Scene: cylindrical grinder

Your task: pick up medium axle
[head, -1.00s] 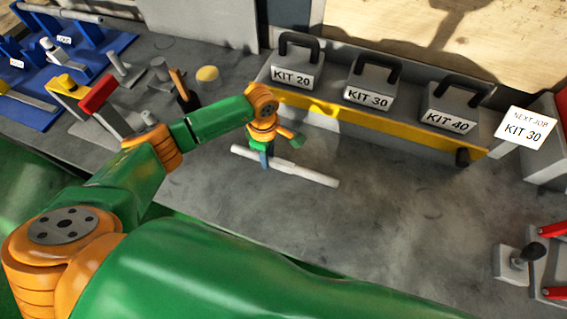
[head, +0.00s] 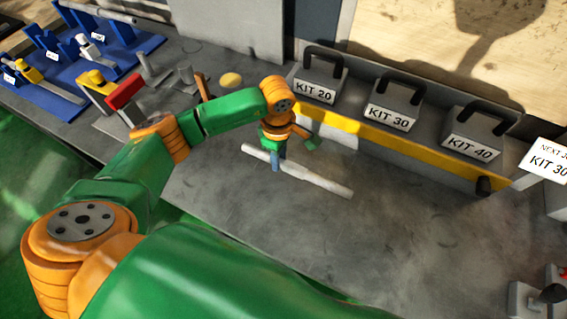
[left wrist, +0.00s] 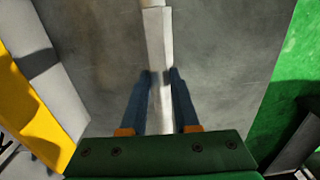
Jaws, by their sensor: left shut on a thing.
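A pale grey axle (head: 312,178), a long straight bar, lies across my left gripper (head: 276,163) over the grey bench in the head view. In the left wrist view the axle (left wrist: 160,60) runs lengthwise between the two blue fingers of my left gripper (left wrist: 160,80), which are shut on it. The fingers hide a short part of the bar in the head view. I cannot tell whether the axle touches the bench or is slightly above it. My right gripper is not in view.
Blocks labelled KIT 20 (head: 318,79), KIT 30 (head: 391,104) and KIT 40 (head: 475,137) stand behind a yellow-fronted ledge (head: 400,149). Blue racks (head: 85,45) and a red-topped tool (head: 125,92) are at the left. The bench (head: 410,240) right of the axle is clear.

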